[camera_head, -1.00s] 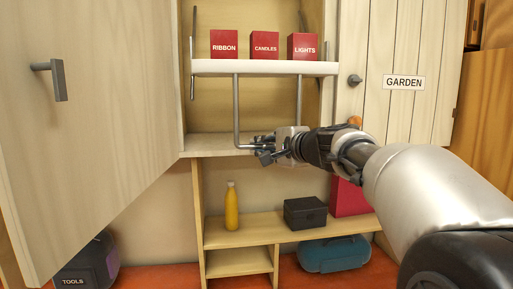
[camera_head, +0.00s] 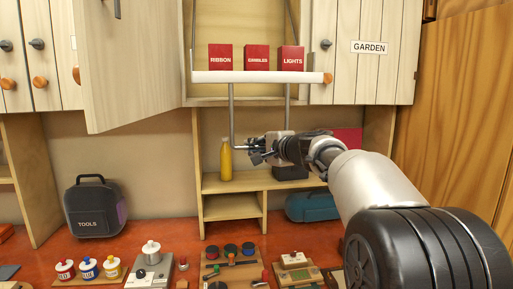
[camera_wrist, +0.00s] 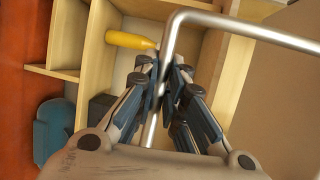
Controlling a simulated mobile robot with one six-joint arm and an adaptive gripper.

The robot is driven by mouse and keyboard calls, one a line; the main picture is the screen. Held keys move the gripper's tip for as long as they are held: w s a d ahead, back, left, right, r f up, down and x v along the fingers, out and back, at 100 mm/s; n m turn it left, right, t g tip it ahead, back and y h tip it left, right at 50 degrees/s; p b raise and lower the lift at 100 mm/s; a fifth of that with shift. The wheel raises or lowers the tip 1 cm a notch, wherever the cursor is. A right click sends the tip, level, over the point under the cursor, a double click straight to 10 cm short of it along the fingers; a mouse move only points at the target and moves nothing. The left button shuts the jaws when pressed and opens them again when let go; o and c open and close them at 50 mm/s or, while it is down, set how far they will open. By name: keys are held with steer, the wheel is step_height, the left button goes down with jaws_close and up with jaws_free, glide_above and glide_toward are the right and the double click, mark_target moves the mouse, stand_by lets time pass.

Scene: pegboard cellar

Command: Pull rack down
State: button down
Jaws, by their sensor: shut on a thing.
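The pull-down rack (camera_head: 262,77) is a white shelf in front of the open wall cabinet. It carries three red boxes marked RIBBON (camera_head: 220,57), CANDLES (camera_head: 257,57) and LIGHTS (camera_head: 291,58). A grey U-shaped handle bar (camera_head: 232,112) hangs below the shelf. My gripper (camera_head: 258,150) is at the bottom of this bar. In the wrist view the fingers (camera_wrist: 163,90) are closed around the metal bar (camera_wrist: 250,28), near its bend. The bar's lower stretch is partly hidden by my fingers and arm.
The open cabinet door (camera_head: 135,60) stands out at the left. Below are a yellow bottle (camera_head: 226,160) and a dark box (camera_head: 290,173) on a wooden shelf (camera_head: 232,183). A TOOLS bag (camera_head: 95,207) and several small items stand on the red worktop (camera_head: 150,232).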

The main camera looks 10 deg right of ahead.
steer(key=shift+f, duration=0.5)
steer(key=c, duration=2.1)
jaws_free()
steer(key=o, duration=0.4)
steer(key=shift+s+r, duration=0.1)
steer(key=shift+r, duration=0.05)
steer(key=shift+o, duration=0.2)
steer(key=shift+r, duration=0.15)
steer(key=shift+s+d, duration=0.1)
steer(key=shift+s, duration=0.1)
steer(key=v, duration=1.1)
steer(key=shift+s, duration=0.25)
steer(key=shift+d+r, duration=0.1)
